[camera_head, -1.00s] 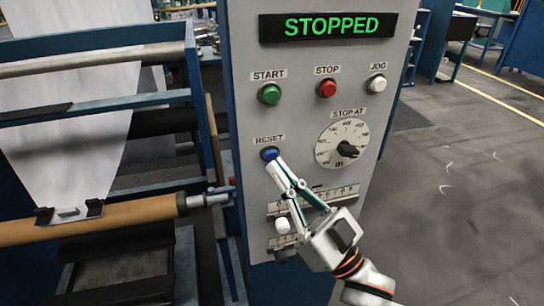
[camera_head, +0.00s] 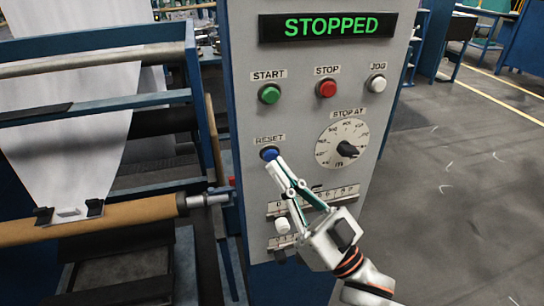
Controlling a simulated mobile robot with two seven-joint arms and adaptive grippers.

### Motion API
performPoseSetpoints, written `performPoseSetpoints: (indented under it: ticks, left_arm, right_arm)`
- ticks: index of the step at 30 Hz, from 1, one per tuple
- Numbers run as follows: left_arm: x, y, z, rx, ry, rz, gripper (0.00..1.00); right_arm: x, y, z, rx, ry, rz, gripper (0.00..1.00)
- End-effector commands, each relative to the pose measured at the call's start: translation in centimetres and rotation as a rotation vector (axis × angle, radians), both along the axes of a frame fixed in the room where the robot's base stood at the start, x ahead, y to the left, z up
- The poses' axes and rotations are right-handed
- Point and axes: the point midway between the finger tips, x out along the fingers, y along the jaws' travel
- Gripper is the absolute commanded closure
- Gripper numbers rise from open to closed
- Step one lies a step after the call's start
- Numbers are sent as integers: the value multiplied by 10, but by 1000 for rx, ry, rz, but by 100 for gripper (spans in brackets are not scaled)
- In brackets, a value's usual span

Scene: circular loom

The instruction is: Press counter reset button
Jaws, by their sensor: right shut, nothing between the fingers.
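The grey control panel (camera_head: 240,60) fills the middle of the view. The blue button (camera_head: 269,153) under the RESET label (camera_head: 270,139) sits at the panel's left side. My right gripper (camera_head: 278,162) is shut and empty, its fingertips at the lower right edge of the blue button; I cannot tell whether they touch it. The display (camera_head: 328,26) reads STOPPED in green. My left gripper is not in view.
A green START button (camera_head: 269,94), red STOP button (camera_head: 326,88), white JOG button (camera_head: 377,84) and STOP AT dial (camera_head: 342,144) surround it. The loom frame and roll (camera_head: 120,215) stand left. Open floor lies right.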

Motion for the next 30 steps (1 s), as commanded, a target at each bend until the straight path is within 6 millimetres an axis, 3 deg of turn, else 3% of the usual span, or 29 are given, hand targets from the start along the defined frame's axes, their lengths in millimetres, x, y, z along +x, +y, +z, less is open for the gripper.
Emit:
performPoseSetpoints:
  ticks: [30]
  left_arm:
    - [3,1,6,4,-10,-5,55]
  right_arm:
    - [11,4,1,0,-1,1,100]
